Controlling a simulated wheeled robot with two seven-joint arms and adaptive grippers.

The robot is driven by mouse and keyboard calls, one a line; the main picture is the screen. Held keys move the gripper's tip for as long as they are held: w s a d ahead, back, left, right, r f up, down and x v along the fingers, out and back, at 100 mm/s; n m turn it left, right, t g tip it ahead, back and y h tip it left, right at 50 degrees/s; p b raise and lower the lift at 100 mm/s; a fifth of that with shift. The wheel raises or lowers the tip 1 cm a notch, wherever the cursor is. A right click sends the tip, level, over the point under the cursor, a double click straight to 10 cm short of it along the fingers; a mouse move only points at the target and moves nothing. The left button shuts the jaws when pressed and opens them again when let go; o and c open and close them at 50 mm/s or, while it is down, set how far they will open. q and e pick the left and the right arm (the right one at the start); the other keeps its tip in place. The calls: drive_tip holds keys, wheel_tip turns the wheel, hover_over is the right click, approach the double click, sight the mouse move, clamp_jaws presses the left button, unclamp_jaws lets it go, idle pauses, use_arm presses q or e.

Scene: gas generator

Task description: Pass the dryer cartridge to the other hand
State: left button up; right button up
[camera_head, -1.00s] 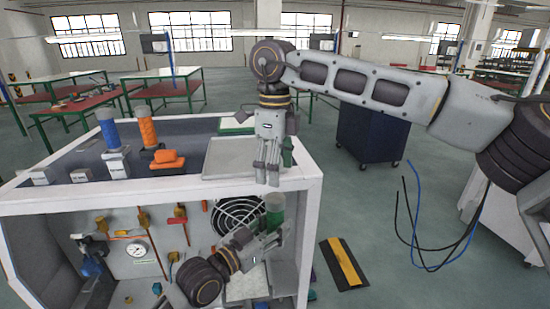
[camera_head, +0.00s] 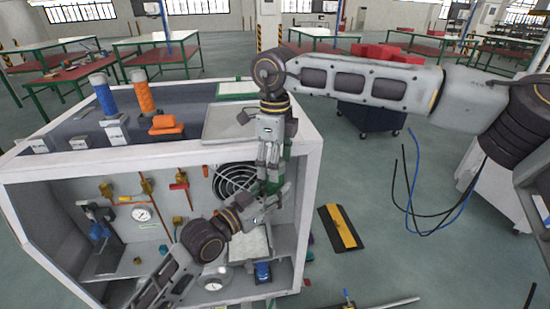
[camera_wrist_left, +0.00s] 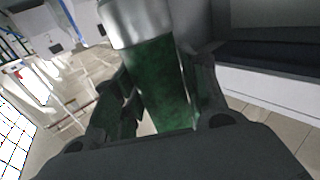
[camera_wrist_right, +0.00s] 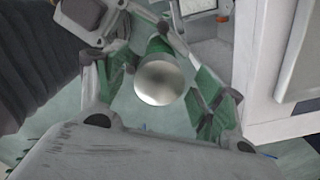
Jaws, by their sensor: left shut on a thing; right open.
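The dryer cartridge is a green cylinder (camera_wrist_left: 155,85) with a silvery metal end (camera_wrist_left: 124,20), seen close in the left wrist view. My left gripper (camera_head: 270,200) is shut on it, in front of the open cabinet. My right gripper (camera_head: 268,180) reaches down from above and meets the cartridge in the head view, where the two grippers largely hide it. In the right wrist view the cartridge's round metal end (camera_wrist_right: 160,82) lies between the open green-padded fingers of my right gripper (camera_wrist_right: 168,88). Contact with those fingers cannot be told.
The white-framed cabinet (camera_head: 190,153) holds a gauge (camera_head: 141,213), valves and a fan grille (camera_head: 235,182). Blue (camera_head: 103,96) and orange (camera_head: 143,94) cylinders and an orange block (camera_head: 166,124) stand on top. A black-yellow floor plate (camera_head: 341,228) lies to the right, with open floor around it.

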drive_tip(key=c, duration=1.3)
use_arm(q)
drive_tip(key=o, duration=1.3)
use_arm(e)
drive_tip(key=shift+c, duration=0.2)
use_arm(q)
drive_tip(key=shift+o, duration=0.2)
drive_tip(key=shift+a, duration=0.1)
drive_tip(key=v, duration=1.1)
drive_tip(key=shift+s+a, duration=0.2)
drive_tip(key=shift+s, duration=0.1)
drive_tip(key=shift+a+f, duration=0.1)
drive_tip(key=shift+f, duration=0.05)
